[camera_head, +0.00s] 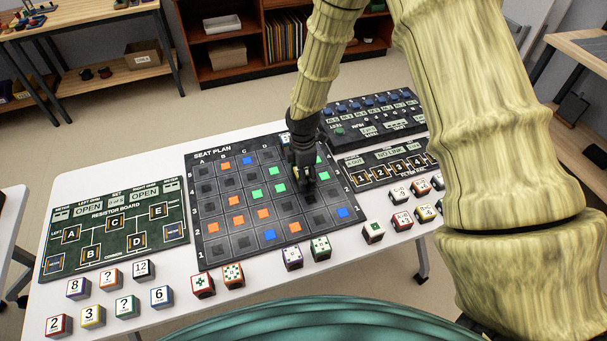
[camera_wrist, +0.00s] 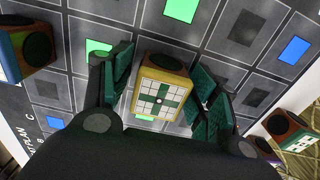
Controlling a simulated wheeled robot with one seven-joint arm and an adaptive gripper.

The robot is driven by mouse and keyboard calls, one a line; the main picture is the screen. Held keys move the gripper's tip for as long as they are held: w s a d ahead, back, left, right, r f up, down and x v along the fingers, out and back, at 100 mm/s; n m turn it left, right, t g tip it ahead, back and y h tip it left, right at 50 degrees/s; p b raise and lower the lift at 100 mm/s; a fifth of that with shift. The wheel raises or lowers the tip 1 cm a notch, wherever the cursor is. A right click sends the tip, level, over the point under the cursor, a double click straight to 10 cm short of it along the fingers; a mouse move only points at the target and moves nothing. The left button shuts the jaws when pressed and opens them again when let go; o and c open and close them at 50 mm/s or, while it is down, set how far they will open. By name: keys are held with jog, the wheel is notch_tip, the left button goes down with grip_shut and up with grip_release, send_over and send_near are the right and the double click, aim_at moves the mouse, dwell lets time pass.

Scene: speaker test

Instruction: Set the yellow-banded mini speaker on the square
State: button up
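The yellow-banded mini speaker (camera_wrist: 160,95) is a small cube with a white face bearing a green cross pattern and a dark round disc on another side. It sits between the two green-padded fingers of my gripper (camera_wrist: 165,80) in the wrist view, with the pads close against its sides. The board carries a grid of grey, green, orange and blue squares.
Another cube (camera_wrist: 25,50) stands at the left in the wrist view. Several cubes line the table's front, among them a green-edged one (camera_head: 320,248) and a red one (camera_head: 203,285). A resistor board (camera_head: 115,232) lies left; a button panel (camera_head: 372,118) lies behind right.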

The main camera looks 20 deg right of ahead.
jog(key=shift+r, duration=0.1)
notch_tip(320, 180, up, 12)
jog(key=shift+r+b, duration=0.1)
jog(key=shift+b, duration=0.95)
